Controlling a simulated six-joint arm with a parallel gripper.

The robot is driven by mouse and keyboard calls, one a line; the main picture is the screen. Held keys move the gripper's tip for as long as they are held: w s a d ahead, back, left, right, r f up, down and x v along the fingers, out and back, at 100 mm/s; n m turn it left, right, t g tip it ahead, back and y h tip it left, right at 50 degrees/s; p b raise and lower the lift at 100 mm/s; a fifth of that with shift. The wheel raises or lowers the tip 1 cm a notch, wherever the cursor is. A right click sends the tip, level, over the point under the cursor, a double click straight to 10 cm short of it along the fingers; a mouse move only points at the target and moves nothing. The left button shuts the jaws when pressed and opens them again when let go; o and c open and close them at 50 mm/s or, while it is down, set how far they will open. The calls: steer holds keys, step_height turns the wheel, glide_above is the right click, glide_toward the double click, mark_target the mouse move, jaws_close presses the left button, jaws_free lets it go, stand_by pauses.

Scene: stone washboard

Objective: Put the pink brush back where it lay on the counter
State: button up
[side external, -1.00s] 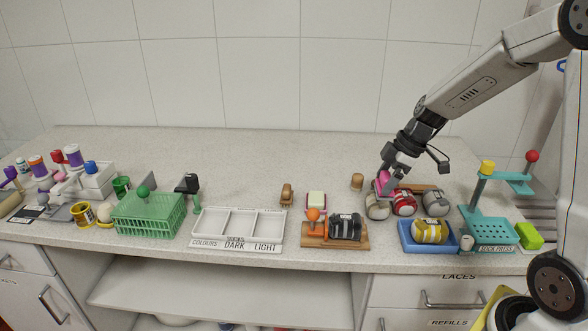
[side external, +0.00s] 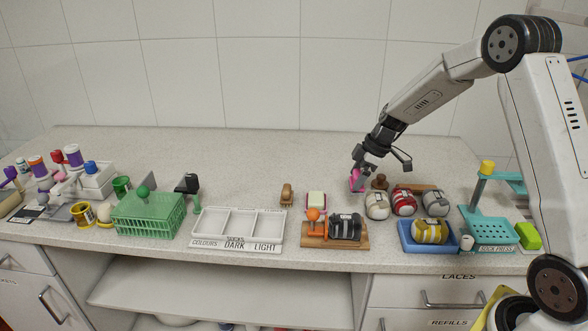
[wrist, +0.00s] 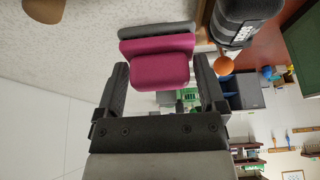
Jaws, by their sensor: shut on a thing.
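The pink brush (side external: 355,182) is held in my gripper (side external: 358,173), over the back part of the counter (side external: 250,165), left of the row of rolled socks. In the wrist view the pink brush (wrist: 160,68) sits between both fingers of my gripper (wrist: 160,82), with its grey underside (wrist: 150,32) facing the pale counter surface (wrist: 90,25). I cannot tell whether the brush touches the counter or hangs just above it.
A brown wooden knob-like thing (side external: 379,183) stands just right of the brush. Rolled socks (side external: 377,205) lie in front to the right. Counter behind is clear.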

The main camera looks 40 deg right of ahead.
mark_target(352, 176)
steer(key=shift+w+d+f, duration=0.2)
steer(key=shift+w+f, duration=0.65)
steer(key=shift+f, duration=0.2)
steer(key=shift+w+d+f, duration=0.2)
steer(key=shift+w+f, duration=0.65)
steer(key=shift+f, duration=0.2)
steer(key=shift+w+f, duration=0.15)
steer(key=shift+f, duration=0.1)
steer(key=shift+w+f, duration=0.1)
steer(key=shift+f, duration=1.5)
steer(key=shift+f, duration=0.1)
steer(key=o, duration=1)
steer(key=v, duration=1.2)
